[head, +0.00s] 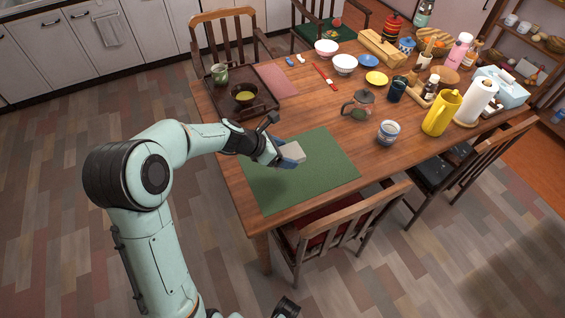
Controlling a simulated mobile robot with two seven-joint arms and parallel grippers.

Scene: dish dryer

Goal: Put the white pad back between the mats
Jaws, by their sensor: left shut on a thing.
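The white pad (293,152) is a small pale block at the fingers of my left gripper (287,156), which is shut on it. The gripper's blue fingers hide part of the pad. Pad and gripper are over the green mat (322,172), towards its back; I cannot tell whether the pad touches it. The green mat lies at the near left end of the wooden table. A dull pink mat (278,79) lies at the far left side, beside a dark tray. A dark piece of my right gripper (287,308) shows at the bottom edge; its fingers are unclear.
The tray (216,91) holds a green jug and a bowl. A glass teapot (359,107) and a patterned cup (388,132) stand right of the green mat. Bowls, bottles and a yellow jug (441,113) crowd the right. Bare wood lies between the mats. Chairs surround the table.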

